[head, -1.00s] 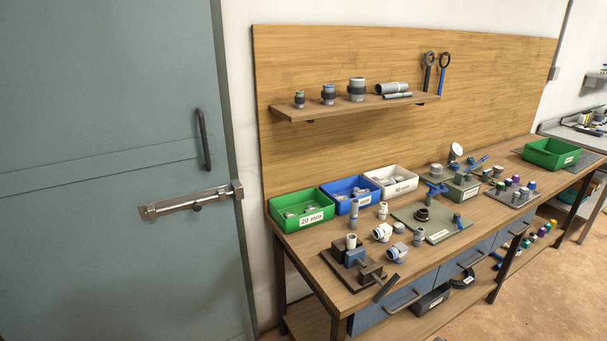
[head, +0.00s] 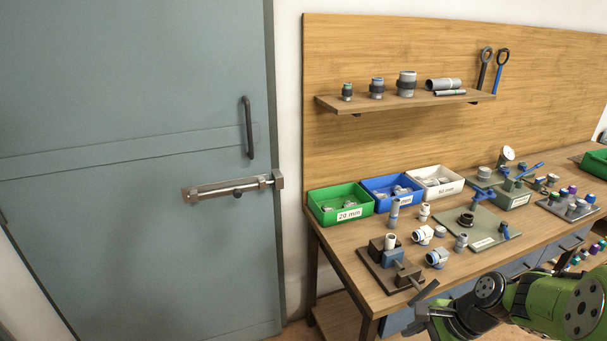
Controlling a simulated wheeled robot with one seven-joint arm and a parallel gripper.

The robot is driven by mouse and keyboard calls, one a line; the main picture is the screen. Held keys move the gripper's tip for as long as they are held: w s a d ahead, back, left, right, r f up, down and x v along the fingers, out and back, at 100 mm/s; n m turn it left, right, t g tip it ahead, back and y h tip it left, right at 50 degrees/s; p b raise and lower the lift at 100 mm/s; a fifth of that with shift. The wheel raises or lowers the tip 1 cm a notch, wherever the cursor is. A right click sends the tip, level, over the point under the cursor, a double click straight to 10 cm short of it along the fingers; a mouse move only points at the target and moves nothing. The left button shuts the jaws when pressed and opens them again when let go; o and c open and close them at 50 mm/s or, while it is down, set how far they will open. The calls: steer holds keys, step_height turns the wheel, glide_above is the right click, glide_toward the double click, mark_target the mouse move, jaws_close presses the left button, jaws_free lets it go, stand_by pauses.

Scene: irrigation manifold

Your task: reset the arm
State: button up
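My arm (head: 545,302), green and black, reaches in from the lower right of the head view, in front of the bench. My gripper (head: 420,317) is at its left end, close to the bench's front edge in the picture.
A bench (head: 345,258) carries a vise (head: 388,258), loose fittings, a green plate (head: 480,238), and green (head: 325,215), blue (head: 380,200) and white (head: 450,188) bins. A shelf (head: 350,104) hangs above. A grey door (head: 130,110) with a bolt (head: 225,190) stands left.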

steer(key=s+a+r+n+t+h, duration=0.1)
steer(key=s+a+r+n+h, duration=0.1)
steer(key=s+a+r+n, duration=0.2)
steer(key=s+a+r+n+t+h, duration=0.2)
steer(key=s+a+r+n+h, duration=0.1)
steer(key=s+r+n, duration=0.7)
steer(key=shift+s+a+r+n, duration=0.15)
steer(key=shift+s+a+n, duration=0.35)
steer(key=shift+s+n, duration=0.7)
